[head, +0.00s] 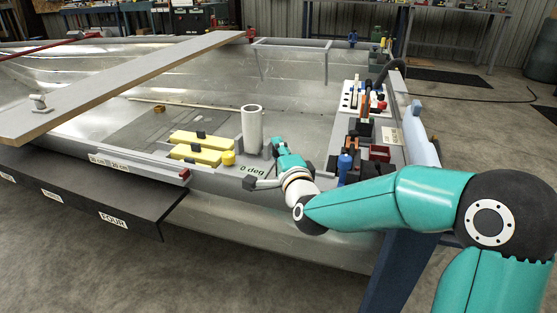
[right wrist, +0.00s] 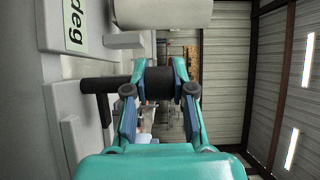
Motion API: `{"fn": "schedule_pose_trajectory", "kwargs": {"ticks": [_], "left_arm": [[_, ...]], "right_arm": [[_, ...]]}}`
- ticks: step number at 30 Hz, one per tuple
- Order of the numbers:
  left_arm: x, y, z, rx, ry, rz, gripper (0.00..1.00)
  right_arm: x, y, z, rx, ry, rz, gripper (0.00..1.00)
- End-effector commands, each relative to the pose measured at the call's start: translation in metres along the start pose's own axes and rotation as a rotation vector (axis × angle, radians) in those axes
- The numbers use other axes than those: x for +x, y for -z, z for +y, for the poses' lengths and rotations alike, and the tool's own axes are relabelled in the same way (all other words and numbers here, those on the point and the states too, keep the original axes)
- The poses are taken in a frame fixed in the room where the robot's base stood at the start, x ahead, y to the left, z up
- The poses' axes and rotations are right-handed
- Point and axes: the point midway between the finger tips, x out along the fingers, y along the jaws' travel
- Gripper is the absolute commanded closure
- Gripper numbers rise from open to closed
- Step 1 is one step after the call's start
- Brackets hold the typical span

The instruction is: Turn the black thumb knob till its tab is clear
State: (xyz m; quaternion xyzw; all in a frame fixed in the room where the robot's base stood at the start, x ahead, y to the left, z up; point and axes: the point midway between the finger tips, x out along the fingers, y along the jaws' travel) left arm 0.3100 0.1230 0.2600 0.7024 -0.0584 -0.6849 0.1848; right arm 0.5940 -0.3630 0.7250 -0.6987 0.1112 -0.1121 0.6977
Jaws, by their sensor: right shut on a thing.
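In the right wrist view the black thumb knob (right wrist: 160,84) sits between the two fingers of my right gripper (right wrist: 159,92), which is shut on it. A black shaft (right wrist: 104,84) runs from the knob left to a grey block (right wrist: 70,120). A short dark piece (right wrist: 103,108) hangs from the shaft; I cannot tell if it is the tab. In the head view my right gripper (head: 281,148) is at the hull's near edge, right of the white tube, and the knob is mostly hidden by it. My left gripper is not in view.
The upright white tube (head: 252,130) stands close to the gripper and fills the top of the wrist view (right wrist: 160,12). A "0 deg" label (head: 252,168) is on the edge. Yellow blocks (head: 195,155) lie left; tools (head: 365,98) and a blue item (head: 345,165) are right.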

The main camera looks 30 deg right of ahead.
Motion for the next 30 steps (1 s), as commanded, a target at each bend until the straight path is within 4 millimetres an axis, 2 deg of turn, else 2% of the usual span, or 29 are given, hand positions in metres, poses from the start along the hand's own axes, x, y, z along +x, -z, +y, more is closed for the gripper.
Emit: {"fn": "schedule_pose_trajectory", "kwargs": {"ticks": [1,6,9,13,17,30], "left_arm": [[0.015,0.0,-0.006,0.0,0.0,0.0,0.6],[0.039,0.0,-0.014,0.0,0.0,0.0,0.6],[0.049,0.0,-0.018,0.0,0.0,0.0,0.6],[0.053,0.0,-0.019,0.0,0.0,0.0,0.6],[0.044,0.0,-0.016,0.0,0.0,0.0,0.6],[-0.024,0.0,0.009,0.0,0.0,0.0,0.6]], "right_arm": [[-0.001,0.002,0.01,-0.001,-0.003,-0.024,1.0],[-0.001,0.003,0.01,-0.002,-0.004,-0.12,1.0],[-0.001,0.003,0.01,-0.003,-0.007,-0.18,1.0],[0.0,0.003,0.007,-0.004,-0.011,-0.255,1.0],[0.001,0.004,0.003,-0.003,-0.015,-0.331,1.0],[0.0,0.002,0.0,0.006,-0.021,-0.555,1.0]]}}
